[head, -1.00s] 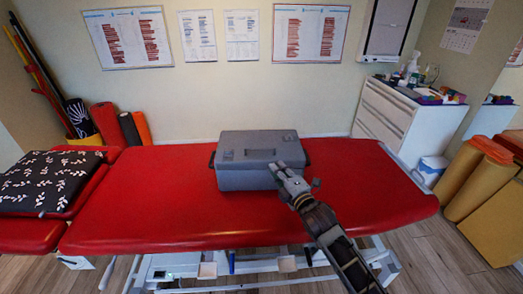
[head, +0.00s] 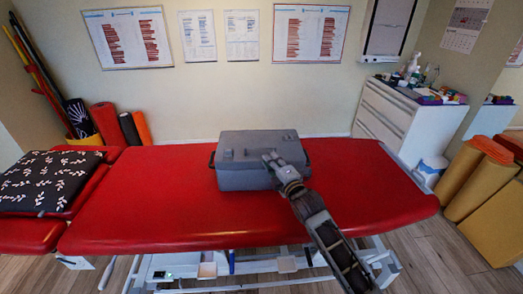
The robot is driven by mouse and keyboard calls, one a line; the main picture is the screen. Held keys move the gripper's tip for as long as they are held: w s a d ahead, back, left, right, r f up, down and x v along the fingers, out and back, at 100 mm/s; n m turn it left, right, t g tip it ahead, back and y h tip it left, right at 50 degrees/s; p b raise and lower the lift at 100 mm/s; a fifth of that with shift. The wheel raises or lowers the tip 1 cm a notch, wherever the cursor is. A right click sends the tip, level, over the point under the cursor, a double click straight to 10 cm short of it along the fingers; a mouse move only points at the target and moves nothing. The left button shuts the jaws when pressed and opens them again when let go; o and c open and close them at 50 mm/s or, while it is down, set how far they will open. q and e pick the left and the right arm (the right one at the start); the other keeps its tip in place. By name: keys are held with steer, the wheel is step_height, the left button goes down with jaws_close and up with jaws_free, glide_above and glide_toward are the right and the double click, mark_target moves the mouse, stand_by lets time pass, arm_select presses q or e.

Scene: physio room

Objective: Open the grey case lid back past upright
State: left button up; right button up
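The grey case (head: 236,178) stands on the red treatment table (head: 160,200), with its lid (head: 245,141) down. Dark handles show at its left and right ends. My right gripper (head: 271,160) is at the front right of the case, its fingers over the lid's front edge. It looks very close to the lid, but I cannot tell whether it touches. The fingers are small and dark here, and whether they are apart is unclear. The gripper and wrist hide part of the case's front right. My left gripper is out of view.
A black patterned pillow (head: 48,182) lies at the table's left end. The red table top is clear on both sides of the case. The wall with posters (head: 127,37) is behind. A white cabinet (head: 392,113) with bottles stands at the back right.

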mark_target(261, 156)
steer(key=x, duration=0.6)
steer(key=shift+w, duration=0.1)
steer(key=shift+w+a+b, duration=0.25)
steer(key=shift+w+b, duration=0.1)
steer(key=shift+w, duration=0.25)
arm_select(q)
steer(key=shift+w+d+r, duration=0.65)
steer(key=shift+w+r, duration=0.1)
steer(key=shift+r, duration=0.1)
arm_select(e)
steer(key=shift+w+a, duration=0.15)
steer(key=shift+w, duration=0.35)
jaws_close()
